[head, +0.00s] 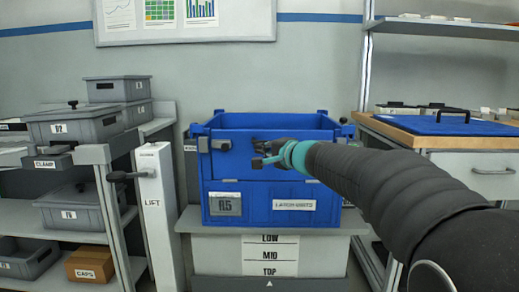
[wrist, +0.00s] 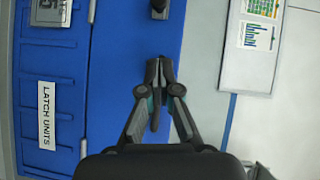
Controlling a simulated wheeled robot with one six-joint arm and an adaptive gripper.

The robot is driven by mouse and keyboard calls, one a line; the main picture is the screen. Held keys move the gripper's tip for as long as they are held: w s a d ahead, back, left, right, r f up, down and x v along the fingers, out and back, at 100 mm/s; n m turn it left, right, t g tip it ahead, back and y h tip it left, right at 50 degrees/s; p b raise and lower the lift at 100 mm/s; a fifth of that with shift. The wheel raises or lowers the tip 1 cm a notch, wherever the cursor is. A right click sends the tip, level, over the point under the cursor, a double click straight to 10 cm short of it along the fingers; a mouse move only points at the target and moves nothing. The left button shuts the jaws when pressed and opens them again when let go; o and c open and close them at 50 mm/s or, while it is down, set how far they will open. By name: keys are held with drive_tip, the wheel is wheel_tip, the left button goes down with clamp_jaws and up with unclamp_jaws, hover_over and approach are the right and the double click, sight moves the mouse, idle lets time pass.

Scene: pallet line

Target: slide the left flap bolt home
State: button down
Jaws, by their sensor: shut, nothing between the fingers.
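The blue crate (head: 260,170) stands in the middle of the head view with its front flap upright. The left flap bolt (head: 220,144) is a small grey fitting near the flap's upper left corner. In the wrist view, a dark knob (wrist: 159,10), which looks like this bolt's, shows at the top edge, partly cut off. My gripper (head: 258,162) is in front of the flap, to the right of the bolt. In the wrist view my gripper (wrist: 158,62) is shut and empty, with a gap between its tips and the knob. How far the bolt is slid cannot be told.
The crate rests on a grey stand (head: 215,255) marked LOW, MID, TOP. A white LIFT post (head: 157,215) with a dark handle stands left of it. Shelves with grey bins (head: 75,128) are further left. A workbench with a blue lid (head: 440,124) is at right, behind my arm.

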drive_tip(key=p, duration=0.1)
approach(220, 146)
drive_tip(key=w+d, duration=0.3)
drive_tip(key=d, duration=0.1)
drive_tip(key=shift+w+a, duration=0.1)
drive_tip(key=shift+a, duration=1.9)
